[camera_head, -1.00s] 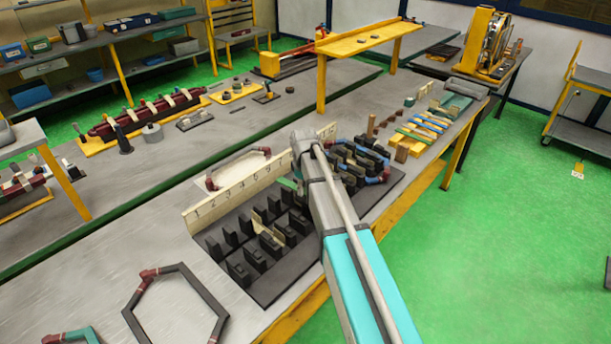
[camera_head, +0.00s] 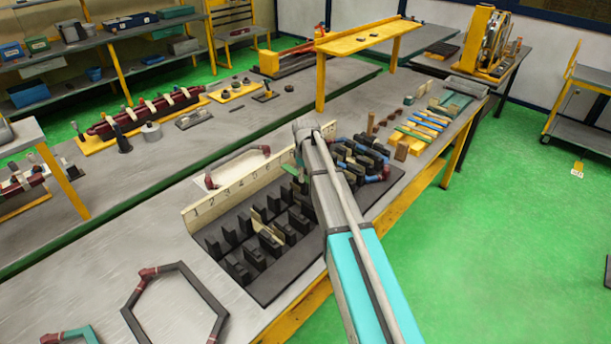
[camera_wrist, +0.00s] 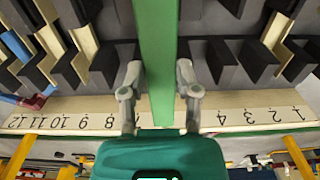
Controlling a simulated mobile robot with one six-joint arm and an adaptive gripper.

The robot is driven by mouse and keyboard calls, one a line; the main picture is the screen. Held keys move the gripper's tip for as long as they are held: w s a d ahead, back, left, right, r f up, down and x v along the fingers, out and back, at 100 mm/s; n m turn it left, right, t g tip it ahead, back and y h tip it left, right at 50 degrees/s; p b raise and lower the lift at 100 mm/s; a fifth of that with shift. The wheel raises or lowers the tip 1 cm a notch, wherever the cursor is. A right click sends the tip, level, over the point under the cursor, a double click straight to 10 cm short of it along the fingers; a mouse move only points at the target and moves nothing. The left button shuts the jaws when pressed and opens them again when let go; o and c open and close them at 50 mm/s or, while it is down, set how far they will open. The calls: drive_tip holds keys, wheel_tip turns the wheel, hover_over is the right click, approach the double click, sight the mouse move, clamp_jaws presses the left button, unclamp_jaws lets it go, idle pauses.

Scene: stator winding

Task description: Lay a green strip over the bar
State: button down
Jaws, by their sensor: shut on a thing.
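My gripper (camera_wrist: 158,70) is shut on a long green strip (camera_wrist: 158,35); one finger shows on each side of it. The strip runs up the middle of the wrist view, above the slotted black fixture. In the head view, a small end of the green strip (camera_head: 290,168) shows left of my arm, near the numbered board (camera_head: 228,195). The black slot blocks (camera_head: 232,238) stand in rows. Cream liners show in some slots. The slot and any bar beneath the strip are hidden, so I cannot tell whether the strip touches anything.
A red, black and blue coil (camera_head: 376,176) sits at the fixture's far end. A hexagonal coil (camera_head: 204,288) lies on the bench in front. More strips (camera_head: 428,122) lie in the back right, with wooden blocks (camera_head: 401,150) nearby.

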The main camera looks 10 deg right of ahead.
drive_tip(key=shift+f+b, duration=1.6)
drive_tip(key=shift+f, duration=0.2)
drive_tip(key=shift+f+b, duration=3.1)
drive_tip(key=shift+f, duration=0.05)
idle(0.9)
drive_tip(key=shift+c, duration=1.3)
unclamp_jaws()
drive_tip(key=shift+r+p, duration=0.8)
drive_tip(key=shift+r, duration=0.05)
